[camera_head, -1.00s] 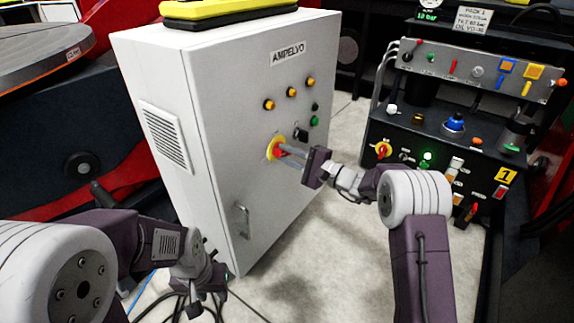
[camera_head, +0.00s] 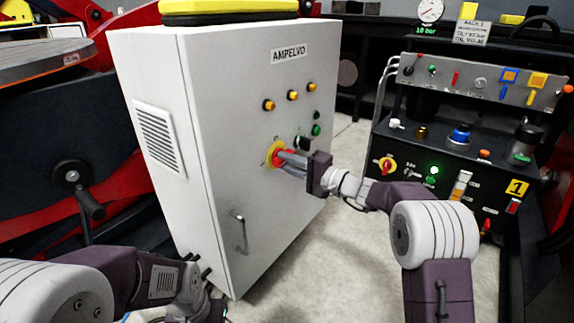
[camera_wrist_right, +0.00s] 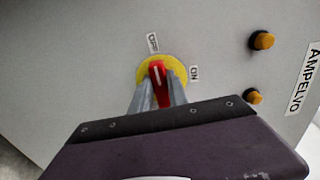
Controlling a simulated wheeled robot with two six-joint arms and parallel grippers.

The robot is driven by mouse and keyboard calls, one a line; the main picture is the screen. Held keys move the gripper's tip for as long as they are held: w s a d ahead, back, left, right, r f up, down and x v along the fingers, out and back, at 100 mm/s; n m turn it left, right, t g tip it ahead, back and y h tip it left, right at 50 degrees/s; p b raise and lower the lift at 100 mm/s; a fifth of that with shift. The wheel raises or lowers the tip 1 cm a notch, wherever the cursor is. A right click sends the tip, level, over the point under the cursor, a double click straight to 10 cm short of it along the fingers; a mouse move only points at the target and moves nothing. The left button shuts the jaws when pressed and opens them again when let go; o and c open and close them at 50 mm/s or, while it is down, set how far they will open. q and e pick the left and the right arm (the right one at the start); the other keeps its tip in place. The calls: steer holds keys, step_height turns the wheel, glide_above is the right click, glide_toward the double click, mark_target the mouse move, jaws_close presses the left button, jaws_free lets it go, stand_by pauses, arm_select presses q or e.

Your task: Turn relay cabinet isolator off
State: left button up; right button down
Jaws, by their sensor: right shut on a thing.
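The relay cabinet (camera_head: 230,180) is a tall light grey box labelled AMPELVO. Its isolator (camera_head: 276,153) is a red handle on a round yellow plate on the front door. My right gripper (camera_head: 287,160) is shut on the red handle, with its fingers reaching in from the right. In the right wrist view the red handle (camera_wrist_right: 158,82) sits between my fingers (camera_wrist_right: 158,95), and its visible end points towards the OFF label (camera_wrist_right: 153,42), away from the ON label (camera_wrist_right: 194,72). My left gripper (camera_head: 198,292) hangs low at the cabinet's left side; its fingers are unclear.
Yellow and green buttons (camera_head: 293,95) sit above the isolator, and a door handle (camera_head: 239,231) is below it. A control panel (camera_head: 470,150) with its own red-yellow knob (camera_head: 387,167) stands at the right. Pale floor (camera_head: 325,240) is clear between them.

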steer(key=c, duration=1.3)
jaws_free()
